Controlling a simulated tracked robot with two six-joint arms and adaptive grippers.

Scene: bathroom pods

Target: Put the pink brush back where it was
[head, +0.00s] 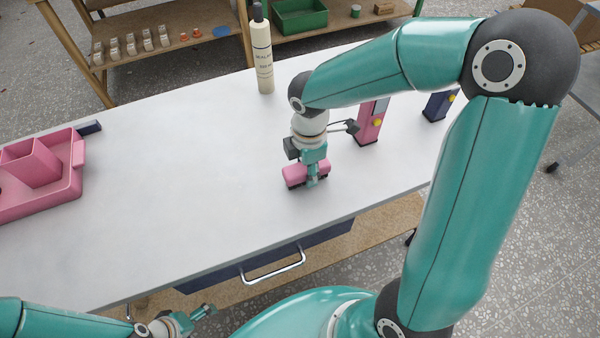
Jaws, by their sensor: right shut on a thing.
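The pink brush (294,176), a short pink block with a dark underside, is at the right-middle of the white worktop in the head view. My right gripper (311,179) points down and is shut on it, hiding its middle. I cannot tell whether the brush touches the worktop or hangs just above it. A pink tray (72,190) with a box-like compartment stands at the left edge, cut off by the frame. My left gripper (203,316) is low at the bottom left, off the worktop's front edge. Its fingers are too small to read.
A sealant tube (262,55) stands at the back edge. A dark bar (88,128) lies near the tray. The worktop's middle is clear.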

